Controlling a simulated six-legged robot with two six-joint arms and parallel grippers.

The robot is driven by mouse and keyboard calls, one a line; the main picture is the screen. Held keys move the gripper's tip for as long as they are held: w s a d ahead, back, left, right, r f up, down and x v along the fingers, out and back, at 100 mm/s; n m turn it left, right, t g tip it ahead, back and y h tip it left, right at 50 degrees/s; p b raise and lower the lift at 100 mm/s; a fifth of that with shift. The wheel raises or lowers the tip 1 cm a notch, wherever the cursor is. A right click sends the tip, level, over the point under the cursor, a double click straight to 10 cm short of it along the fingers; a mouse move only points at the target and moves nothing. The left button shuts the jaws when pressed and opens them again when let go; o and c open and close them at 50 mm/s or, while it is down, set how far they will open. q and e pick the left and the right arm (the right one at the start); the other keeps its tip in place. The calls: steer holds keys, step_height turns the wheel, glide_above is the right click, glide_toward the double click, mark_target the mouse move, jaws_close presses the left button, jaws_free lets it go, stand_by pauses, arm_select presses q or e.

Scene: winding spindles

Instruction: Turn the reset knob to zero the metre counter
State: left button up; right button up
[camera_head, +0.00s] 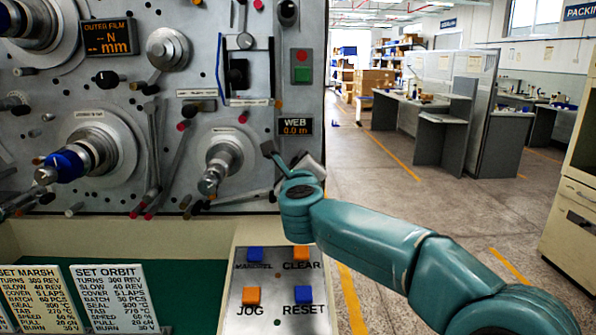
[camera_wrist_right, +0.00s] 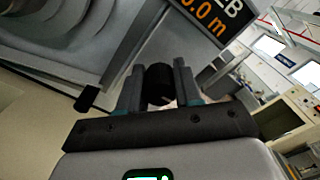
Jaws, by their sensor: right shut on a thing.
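The metre counter (camera_head: 295,127) is a dark display on the right edge of the machine panel, with "WEB" and an orange "0.0 m". It also shows tilted at the top of the wrist view (camera_wrist_right: 208,20). The reset knob (camera_wrist_right: 158,84) is a small black cylinder below the counter, between the fingers of my right gripper (camera_wrist_right: 157,92). My right gripper is shut on the knob. In the head view the knob is hidden behind my right gripper (camera_head: 287,156), just under the counter. My left gripper is not in view.
Steel spindles (camera_head: 220,160) and rods stick out of the panel left of my right gripper. A button box (camera_head: 275,318) with blue and orange buttons, including "CLEAR" and "RESET", stands below. Printed cards (camera_head: 113,297) stand at lower left. Open floor lies to the right.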

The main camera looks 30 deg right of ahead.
steer(key=n+p, duration=0.5)
steer(key=n, duration=0.2)
steer(key=shift+r+p, duration=0.2)
steer(key=shift+p, duration=0.1)
steer(key=shift+f+n+p, duration=0.2)
steer(key=shift+n+p, duration=0.3)
steer(key=shift+n, duration=0.5)
steer(key=shift+r+p, duration=0.1)
steer(key=shift+p, duration=0.2)
steer(key=n+p, duration=0.5)
steer(key=n, duration=0.2)
steer(key=shift+r+p, duration=0.1)
steer(key=shift+p, duration=0.2)
steer(key=shift+n+p, duration=0.3)
steer(key=shift+n, duration=0.5)
steer(key=shift+f, duration=0.2)
steer(key=o, duration=0.9)
steer(key=shift+o, duration=0.2)
